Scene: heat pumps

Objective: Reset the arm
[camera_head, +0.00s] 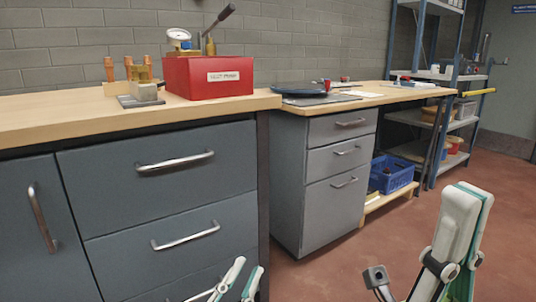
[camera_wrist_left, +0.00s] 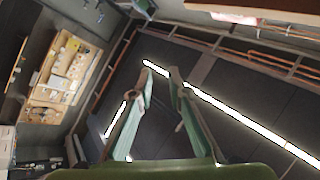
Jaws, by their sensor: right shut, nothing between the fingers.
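My left gripper (camera_head: 248,266) shows at the bottom edge of the head view, in front of the grey drawers. Its white and teal fingers are apart and hold nothing. In the left wrist view its two teal-padded fingers (camera_wrist_left: 164,76) point up toward the ceiling, with an empty gap between them. My right gripper (camera_head: 470,192) is at the lower right of the head view, raised above the red floor. Its fingers are together and hold nothing.
A wooden workbench (camera_head: 60,105) over grey drawers carries a red box (camera_head: 207,80) with a gauge and lever. A second bench (camera_head: 368,97) holds a dark blue plate (camera_head: 303,92). A blue crate (camera_head: 392,174) sits low beneath it. Shelving (camera_head: 440,75) stands behind; floor at right is clear.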

